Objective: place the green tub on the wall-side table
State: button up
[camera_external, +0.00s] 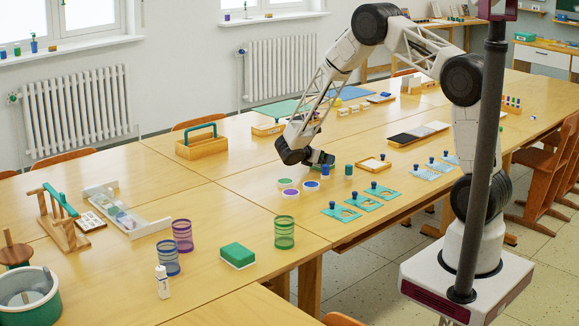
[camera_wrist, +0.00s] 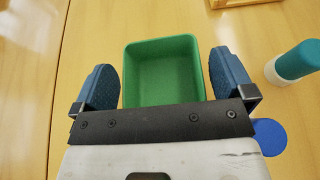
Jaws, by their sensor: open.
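In the wrist view the green tub (camera_wrist: 162,82) is an open, empty rectangular box with rounded corners. My gripper (camera_wrist: 160,66) is open, with one blue finger on either side of the tub and small gaps showing between. In the external view my gripper (camera_external: 314,160) is low over the room-side table, and the tub there is mostly hidden or too small to tell apart from the fingers. The wall-side table (camera_external: 243,150) is the wooden row nearer the radiators, beyond the long seam.
A wooden caddy with a green handle (camera_external: 202,143) stands on the wall-side table. Teal knobbed plates (camera_external: 362,202) lie to the right. A green block (camera_external: 238,256) lies nearer the camera.

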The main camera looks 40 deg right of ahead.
jog(key=v, duration=1)
jog(key=shift+a+r, duration=0.15)
jog(key=shift+a, duration=0.25)
jog(key=shift+r, duration=0.1)
jog(key=s+d+r+m+g+y, duration=0.15)
jog(key=s+r+m+y, duration=0.3)
jog(key=s+r, duration=0.65)
jog(key=s+d+r+m+y, duration=0.25)
jog(key=s+r+m, duration=0.25)
jog(key=s+r, duration=0.65)
jog(key=s+a+r+m+t+y, duration=0.1)
jog(key=s+r+m+y, duration=0.1)
jog(key=s, duration=0.6)
jog(key=s+a+r+m+t+y, duration=0.1)
jog(key=s+a+r+m+y, duration=0.1)
jog(key=s, duration=0.6)
jog(key=s+a+r+m+t+y, duration=0.1)
jog(key=s+r+m+t+y, duration=0.1)
jog(key=s, duration=0.7)
jog(key=r+m, duration=0.1)
jog(key=m, duration=0.1)
jog(key=shift+a+r+m, duration=0.25)
jog(key=shift+m, duration=0.1)
